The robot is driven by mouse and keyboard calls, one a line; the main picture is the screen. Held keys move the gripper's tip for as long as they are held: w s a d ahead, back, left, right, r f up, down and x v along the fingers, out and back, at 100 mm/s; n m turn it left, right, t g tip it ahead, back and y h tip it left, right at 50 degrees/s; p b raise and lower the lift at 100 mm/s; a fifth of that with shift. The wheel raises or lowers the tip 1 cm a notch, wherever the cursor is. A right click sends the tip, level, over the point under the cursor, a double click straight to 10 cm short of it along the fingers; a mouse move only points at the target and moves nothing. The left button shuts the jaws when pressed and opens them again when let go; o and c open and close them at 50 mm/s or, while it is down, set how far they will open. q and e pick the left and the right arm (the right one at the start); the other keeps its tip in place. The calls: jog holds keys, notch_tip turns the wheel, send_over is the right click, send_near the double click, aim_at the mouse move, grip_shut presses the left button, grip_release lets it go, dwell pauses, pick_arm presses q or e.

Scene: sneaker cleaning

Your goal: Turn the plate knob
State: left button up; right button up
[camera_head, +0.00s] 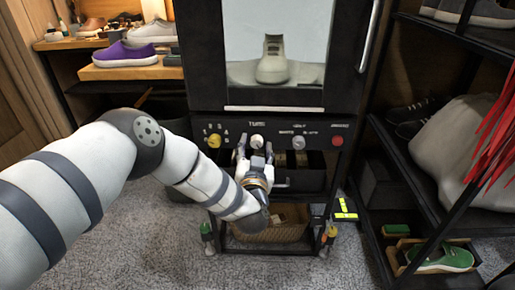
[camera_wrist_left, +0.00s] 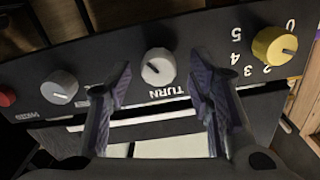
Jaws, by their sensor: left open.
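The white knob (camera_head: 257,141) labelled TURN sits on the machine's black control panel (camera_head: 235,129). It also shows upside down in the left wrist view (camera_wrist_left: 158,66), with its pointer line visible. My left gripper (camera_head: 255,151) is open in front of the panel, just below this knob. In the left wrist view the open fingers (camera_wrist_left: 160,85) stand on either side of the knob's line, with a gap to it on both sides. I cannot tell how far the fingertips are from the panel. My right gripper is in neither view.
A yellow numbered knob (camera_head: 214,141), a grey knob (camera_head: 298,142) and a red button (camera_head: 337,141) share the panel. Above is a lit chamber with a pale sneaker (camera_head: 272,66) behind a door with a handle (camera_head: 371,35). Shoe shelves stand on both sides.

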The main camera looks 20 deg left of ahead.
pick_arm(q)
jog(key=shift+w+a, duration=0.15)
jog(key=shift+w, duration=0.45)
grip_shut()
